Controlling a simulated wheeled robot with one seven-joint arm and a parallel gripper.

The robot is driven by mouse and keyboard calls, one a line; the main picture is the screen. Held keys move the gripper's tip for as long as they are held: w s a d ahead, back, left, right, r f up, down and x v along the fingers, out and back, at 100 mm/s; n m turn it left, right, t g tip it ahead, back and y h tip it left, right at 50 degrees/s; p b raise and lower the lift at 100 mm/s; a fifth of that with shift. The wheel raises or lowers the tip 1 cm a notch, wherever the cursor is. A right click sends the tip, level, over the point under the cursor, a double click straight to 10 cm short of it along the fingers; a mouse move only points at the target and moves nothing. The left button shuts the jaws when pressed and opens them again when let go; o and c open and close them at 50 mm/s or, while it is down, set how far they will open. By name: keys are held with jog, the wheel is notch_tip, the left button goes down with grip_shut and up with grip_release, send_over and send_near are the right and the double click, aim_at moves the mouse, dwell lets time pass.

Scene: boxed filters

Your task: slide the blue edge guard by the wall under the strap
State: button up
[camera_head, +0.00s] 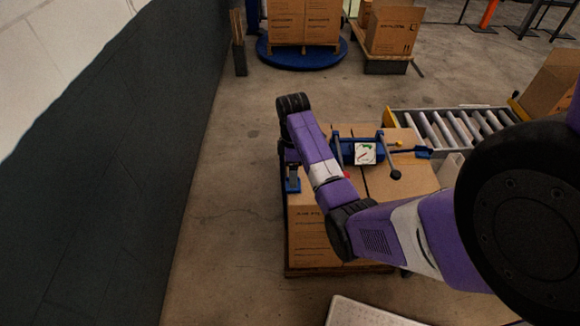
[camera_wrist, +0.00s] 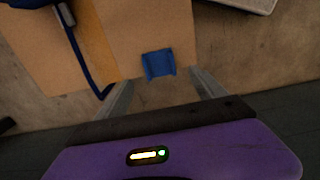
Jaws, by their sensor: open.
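The blue edge guard (camera_head: 293,185) sits at the left, wall-side edge of the boxed stack (camera_head: 312,235). In the wrist view the guard (camera_wrist: 158,64) is a small folded blue piece at the carton's edge, a little beyond and between my fingertips. My gripper (camera_wrist: 162,80) is open and empty, its two grey fingers apart and seemingly clear of the guard. In the head view my arm largely hides the gripper. A dark line (camera_head: 366,185) crosses the carton top; I cannot tell whether it is the strap or a seam. A blue band (camera_wrist: 82,60) curves toward the carton edge, left of the guard.
A blue-framed tool with dark handles (camera_head: 382,150) and a white label stands on the cartons. A dark wall (camera_head: 120,170) runs along the left, with bare floor between. A roller conveyor (camera_head: 450,125) adjoins at right. A pale panel (camera_head: 365,313) lies at the bottom.

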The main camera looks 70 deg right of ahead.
aim_at(289, 190)
notch_tip(289, 190, down, 7)
jog(key=shift+r, duration=0.2)
dwell(0.3)
jog(key=c, duration=1.4)
jog(key=shift+d, duration=0.15)
jog(key=shift+c, duration=0.3)
